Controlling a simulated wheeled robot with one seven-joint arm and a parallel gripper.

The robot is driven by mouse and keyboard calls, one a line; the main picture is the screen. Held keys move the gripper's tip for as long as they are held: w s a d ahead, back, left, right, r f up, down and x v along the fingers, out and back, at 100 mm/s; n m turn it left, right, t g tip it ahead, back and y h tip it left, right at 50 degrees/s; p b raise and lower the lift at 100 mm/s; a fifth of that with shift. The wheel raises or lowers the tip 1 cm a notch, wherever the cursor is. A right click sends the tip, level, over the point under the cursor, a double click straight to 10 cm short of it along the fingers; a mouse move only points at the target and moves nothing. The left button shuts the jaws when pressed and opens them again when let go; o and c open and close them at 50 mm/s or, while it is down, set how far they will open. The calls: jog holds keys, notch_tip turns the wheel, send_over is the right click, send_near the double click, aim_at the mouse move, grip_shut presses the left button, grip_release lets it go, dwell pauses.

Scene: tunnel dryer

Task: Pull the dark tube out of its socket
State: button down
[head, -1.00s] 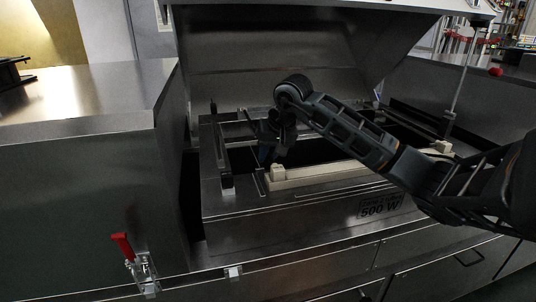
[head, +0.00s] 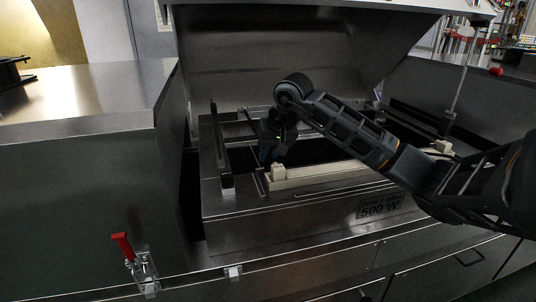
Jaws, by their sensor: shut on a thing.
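My gripper (head: 266,152) is at the left part of the open dryer bay, pointing down beside the left end of a cream lamp holder bar (head: 325,175). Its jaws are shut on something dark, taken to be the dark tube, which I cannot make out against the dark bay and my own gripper. The bar has a raised cream socket block (head: 278,173) at its left end and another socket block (head: 443,147) at its right end. My forearm crosses in front of the middle and right of the bay. I cannot tell whether the tube is still in its socket.
The raised steel hood (head: 270,60) hangs over the bay. A dark upright bar (head: 220,150) stands at the bay's left side. A steel cabinet (head: 80,180) is at left, with a red-handled clamp (head: 123,246) in front. A thin rod (head: 459,90) rises at right.

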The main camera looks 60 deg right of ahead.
jog(key=shift+r, duration=0.7)
dwell(0.7)
jog(key=shift+r, duration=0.85)
jog(key=shift+r, duration=2.2)
